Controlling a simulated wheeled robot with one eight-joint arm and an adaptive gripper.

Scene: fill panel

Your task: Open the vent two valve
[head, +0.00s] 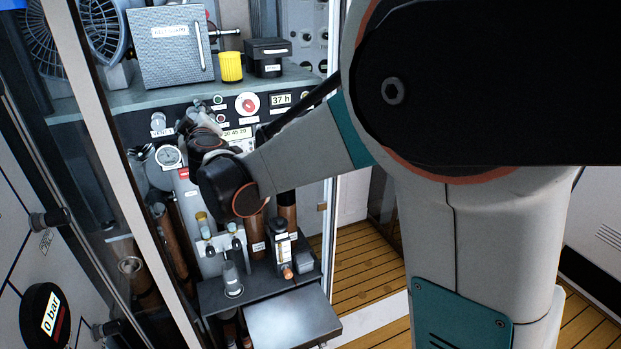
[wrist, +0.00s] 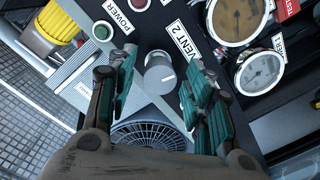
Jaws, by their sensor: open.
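The vent two valve is a round, light grey knob (wrist: 159,76) in the middle of the wrist view. A white label reading VENT 2 (wrist: 184,41) is beside it on the dark panel. My gripper (wrist: 162,66) is open, with one teal-padded finger on each side of the knob. Nothing is held, and I cannot tell whether either finger touches the knob. In the head view my gripper (head: 190,124) is at the left of the panel, small and partly hidden by my wrist. A grey knob (head: 158,121) shows just left of it there; its label is too small to read fully.
Two round gauges (wrist: 258,73) are right of the knob in the wrist view. A green button (wrist: 103,45) by a POWER label is to the left. In the head view, a shelf (head: 130,99) overhangs the panel, and a cabinet frame post (head: 120,150) stands close at left.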

